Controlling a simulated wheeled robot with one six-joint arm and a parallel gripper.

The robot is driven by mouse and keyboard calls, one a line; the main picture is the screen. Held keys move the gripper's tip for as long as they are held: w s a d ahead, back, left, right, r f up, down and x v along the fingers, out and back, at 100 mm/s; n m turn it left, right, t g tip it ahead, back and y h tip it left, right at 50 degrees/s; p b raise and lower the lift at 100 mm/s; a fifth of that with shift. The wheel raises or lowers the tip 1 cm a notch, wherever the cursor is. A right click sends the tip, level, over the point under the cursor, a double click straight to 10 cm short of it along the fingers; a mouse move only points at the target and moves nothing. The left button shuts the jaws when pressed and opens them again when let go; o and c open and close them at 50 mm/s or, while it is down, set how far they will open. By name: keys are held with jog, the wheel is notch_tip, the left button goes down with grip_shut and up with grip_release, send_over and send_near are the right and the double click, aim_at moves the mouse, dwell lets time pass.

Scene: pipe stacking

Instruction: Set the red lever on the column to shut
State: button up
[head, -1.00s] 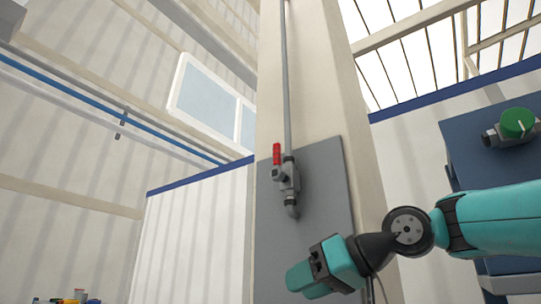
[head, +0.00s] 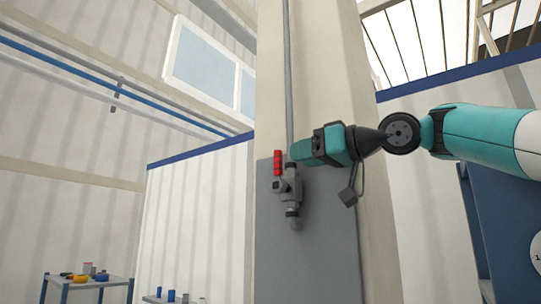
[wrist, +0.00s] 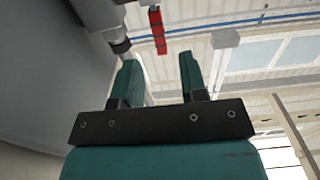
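The red lever (head: 278,162) points straight up from a grey valve (head: 290,190) on the pipe, in front of the grey plate (head: 310,250) on the column. My gripper (head: 296,150) is just right of the lever's upper part in the head view. In the wrist view the red lever (wrist: 157,31) shows beyond and between the two teal fingers of my gripper (wrist: 160,75). The fingers are apart with nothing between their tips. The valve body (wrist: 97,15) is at the upper left there. The lever looks untouched.
The grey vertical pipe (head: 288,80) runs up the column (head: 325,60) above the valve, close to my gripper. A low table (head: 88,282) with several small coloured parts stands far off at the lower left. The space left of the lever is clear.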

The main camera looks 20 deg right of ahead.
aim_at(281, 160)
jog(key=p+x, duration=0.3)
jog(key=x, duration=0.5)
jog(key=shift+r, duration=0.15)
jog(key=shift+w+a, duration=0.2)
jog(key=shift+w, duration=0.1)
